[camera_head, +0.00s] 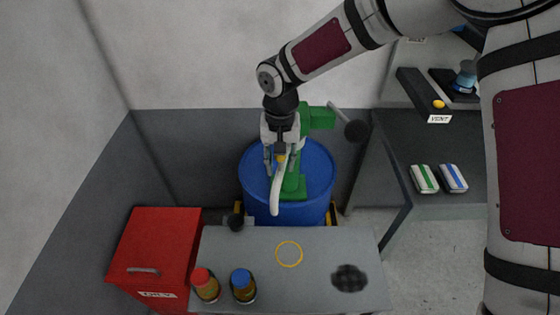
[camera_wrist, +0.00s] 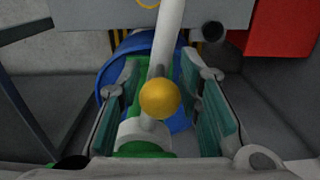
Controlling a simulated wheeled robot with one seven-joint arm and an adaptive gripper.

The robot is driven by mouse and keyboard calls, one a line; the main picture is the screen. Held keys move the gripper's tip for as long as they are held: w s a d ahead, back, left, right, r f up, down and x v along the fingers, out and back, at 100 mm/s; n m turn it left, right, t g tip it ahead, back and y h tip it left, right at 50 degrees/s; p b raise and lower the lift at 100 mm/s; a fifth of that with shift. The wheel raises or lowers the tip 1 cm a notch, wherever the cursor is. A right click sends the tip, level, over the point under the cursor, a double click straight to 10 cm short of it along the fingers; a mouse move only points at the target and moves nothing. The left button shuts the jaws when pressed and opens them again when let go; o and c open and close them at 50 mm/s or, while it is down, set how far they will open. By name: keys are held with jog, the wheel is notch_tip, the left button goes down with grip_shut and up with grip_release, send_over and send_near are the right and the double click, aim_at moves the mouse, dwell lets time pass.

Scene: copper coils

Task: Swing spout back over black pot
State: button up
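The white curved spout (camera_head: 275,195) comes off the green pump (camera_head: 292,185) on the blue drum (camera_head: 322,175). Its tip hangs toward the grey table's back edge. A yellow knob (camera_wrist: 159,98) sits on top of the spout's base. My gripper (camera_head: 280,162) points down over it, and in the wrist view my gripper (camera_wrist: 162,105) is open, with a finger on each side of the knob and visible gaps. No clear black pot shows; a dark round patch (camera_head: 349,278) lies on the table, and a small dark round thing (camera_head: 235,222) is at its back left edge.
The grey table (camera_head: 320,250) carries a yellow ring (camera_head: 289,253), a red-capped jar (camera_head: 205,285) and a blue-capped jar (camera_head: 243,286). A red cabinet (camera_head: 155,245) stands left. The pump's dark-ended lever (camera_head: 345,118) sticks out right of my gripper. A dark bench (camera_head: 420,150) is at right.

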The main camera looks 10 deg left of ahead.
jog(key=shift+f, duration=0.1)
grip_shut()
jog(key=shift+a, duration=0.1)
